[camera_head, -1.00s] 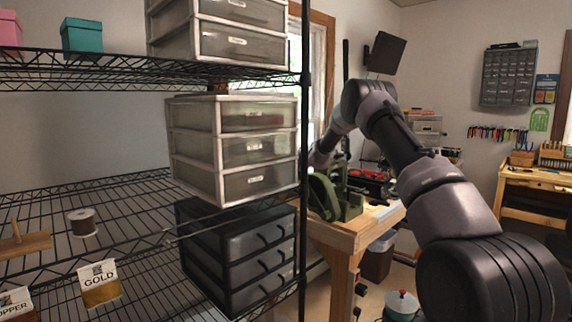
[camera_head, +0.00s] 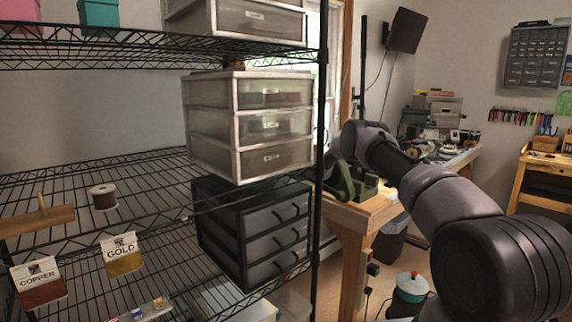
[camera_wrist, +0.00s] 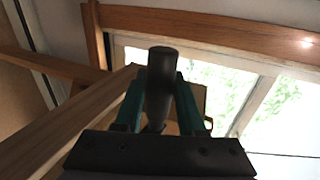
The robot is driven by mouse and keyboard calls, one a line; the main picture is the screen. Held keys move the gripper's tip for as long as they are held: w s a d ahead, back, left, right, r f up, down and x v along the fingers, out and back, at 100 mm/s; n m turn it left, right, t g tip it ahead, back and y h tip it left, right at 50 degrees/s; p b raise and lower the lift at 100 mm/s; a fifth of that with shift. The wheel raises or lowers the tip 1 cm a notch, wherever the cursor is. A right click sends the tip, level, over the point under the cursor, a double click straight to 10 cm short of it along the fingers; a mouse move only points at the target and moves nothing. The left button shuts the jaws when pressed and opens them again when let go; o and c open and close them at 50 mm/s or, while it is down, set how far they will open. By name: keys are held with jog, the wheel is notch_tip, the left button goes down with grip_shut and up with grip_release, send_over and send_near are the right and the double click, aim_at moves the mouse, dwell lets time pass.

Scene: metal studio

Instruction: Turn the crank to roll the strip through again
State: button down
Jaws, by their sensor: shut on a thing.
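The green rolling mill (camera_head: 362,184) stands on the wooden workbench (camera_head: 352,219), partly hidden behind my arm and the shelf in the head view. In the wrist view my gripper (camera_wrist: 160,85) is shut on a dark, rounded crank handle (camera_wrist: 161,66), which sits between its two green fingers. The handle's end sticks out past the fingertips. My gripper is hidden in the head view behind the shelf's post and drawers. The rest of the crank is mostly out of sight. I cannot make out the strip or the rollers.
A black wire shelf (camera_head: 316,240) with plastic drawer units (camera_head: 250,125) stands close on the left, between me and the mill. A window (camera_wrist: 200,66) with a wooden frame lies beyond my gripper. A teal pot (camera_head: 411,288) stands low beside the bench.

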notch_tip(320, 180, down, 10)
jog(key=d, duration=0.1)
jog(key=shift+w+d, duration=0.2)
jog(key=shift+d, duration=0.15)
jog(key=shift+c, duration=2.4)
grip_release()
jog(key=shift+a+r, duration=0.1)
jog(key=shift+a, duration=0.05)
jog(key=shift+a, duration=0.1)
jog(key=v, duration=0.7)
